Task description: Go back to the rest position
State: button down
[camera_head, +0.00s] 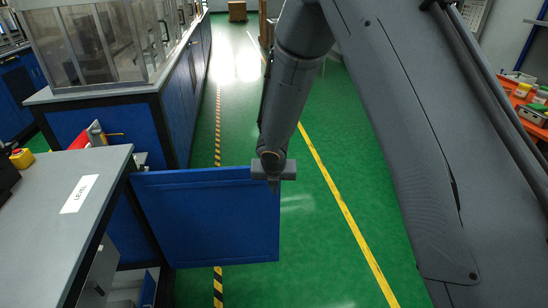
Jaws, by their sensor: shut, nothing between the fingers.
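My gripper (273,183) is at the end of my grey arm, pointing down, its fingers small and dark. It looks shut and empty. It overlaps the top right corner of an open blue cabinet door (205,215); I cannot tell whether it touches the door. The door stands out to the right from a grey-topped cabinet (98,160) at the left. My upper arm covers much of the right side of the view.
A "LEVEL" label (79,194) lies on the cabinet top, with a yellow-and-red button (21,158) at its left. A long blue workbench (186,95) with clear enclosures runs behind. An orange bench (527,112) is at right. Green floor between is clear; a carton (237,11) stands far back.

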jog(key=s+d+r+m+g+h, duration=0.1)
jog(key=s+d+r+m, duration=0.35)
jog(key=d+m, duration=0.3)
jog(key=s+d+r+m+g, duration=0.1)
jog(key=s+d+r+m, duration=0.4)
jog(key=m, duration=0.3)
jog(key=s+d+r+m+g, duration=0.1)
jog(key=s+d+r+m, duration=0.1)
jog(key=s+m, duration=0.6)
jog(key=s+d+r+m+g+y, duration=0.1)
jog(key=s+d+r+m, duration=0.2)
jog(key=s+m, duration=0.6)
jog(key=shift+s+d+r+m, duration=0.2)
jog(key=shift+d+m, duration=0.75)
jog(key=shift+m, duration=0.6)
